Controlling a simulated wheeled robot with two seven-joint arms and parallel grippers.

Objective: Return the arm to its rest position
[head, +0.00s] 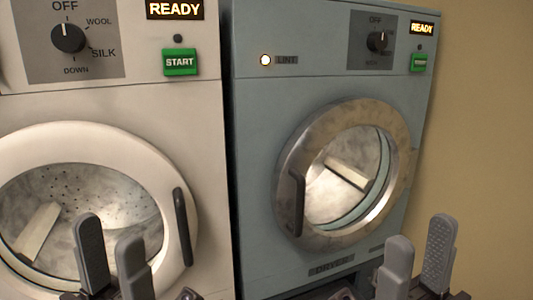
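My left gripper (108,230) is at the lower left, its two grey fingers upright and apart with nothing between them. It stands in front of the lower part of the white washer's door. My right gripper (421,231) is at the lower right, fingers also upright and apart, empty. It stands in front of the lower right of the blue-grey dryer, near the wall. Neither gripper visibly touches a machine. Most of both arms is out of view.
The white washer (212,150) has a shut round door with a dark handle (182,227). The blue-grey dryer (255,130) has a shut metal-rimmed door with a handle (297,203). Both displays read READY. The dryer's lint light (265,60) glows. A tan wall (485,130) is at right.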

